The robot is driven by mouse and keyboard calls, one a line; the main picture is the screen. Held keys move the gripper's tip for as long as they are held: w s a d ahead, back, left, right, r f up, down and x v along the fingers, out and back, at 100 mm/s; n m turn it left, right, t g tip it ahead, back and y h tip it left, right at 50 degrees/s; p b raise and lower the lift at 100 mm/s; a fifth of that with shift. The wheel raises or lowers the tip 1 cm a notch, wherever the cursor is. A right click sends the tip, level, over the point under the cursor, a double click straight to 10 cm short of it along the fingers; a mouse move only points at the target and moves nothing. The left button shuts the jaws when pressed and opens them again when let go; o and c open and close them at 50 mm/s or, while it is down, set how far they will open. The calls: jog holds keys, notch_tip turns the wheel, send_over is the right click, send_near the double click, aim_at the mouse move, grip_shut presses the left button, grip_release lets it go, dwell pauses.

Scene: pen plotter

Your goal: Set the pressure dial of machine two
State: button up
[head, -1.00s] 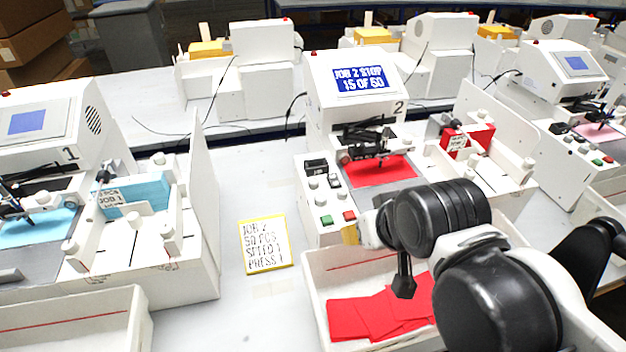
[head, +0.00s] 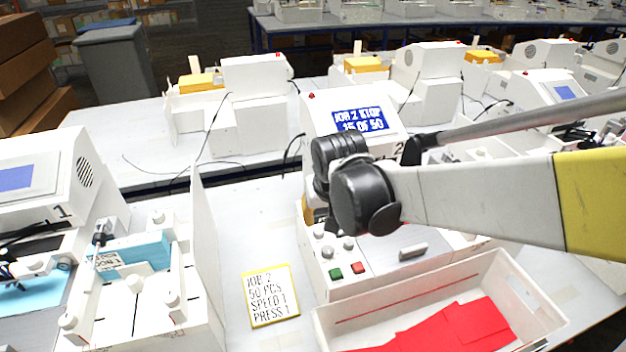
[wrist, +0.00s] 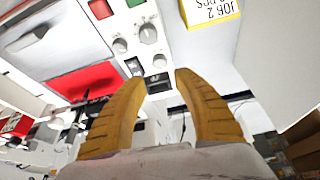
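Machine two (head: 345,115) stands in the middle of the head view; its blue screen (head: 360,120) reads JOB 2 STOP, 15 OF 50. My arm hides much of its front. Several grey knobs show on its panel in the wrist view, including a larger one (wrist: 148,33) and smaller ones (wrist: 120,45) and (wrist: 158,60); I cannot read which is the pressure dial. My gripper (wrist: 158,80) is open and empty, its ochre fingers either side of the panel's black switch end, apart from the knobs. A yellow-edged card (head: 270,295) reads JOB 2, 50 PCS, SPEED 1, PRESS 1.
A green button (head: 335,273) and red button (head: 358,267) sit at the panel's front. A white bin (head: 510,285) with red sheets stands before the machine. Machine one (head: 40,185) is at left, with its tall white side wall (head: 205,240) left of the card.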

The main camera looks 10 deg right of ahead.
aim_at(319, 231)
jog(key=b+x, duration=0.3)
jog(key=x, duration=0.7)
jog(key=shift+f, duration=0.1)
grip_shut()
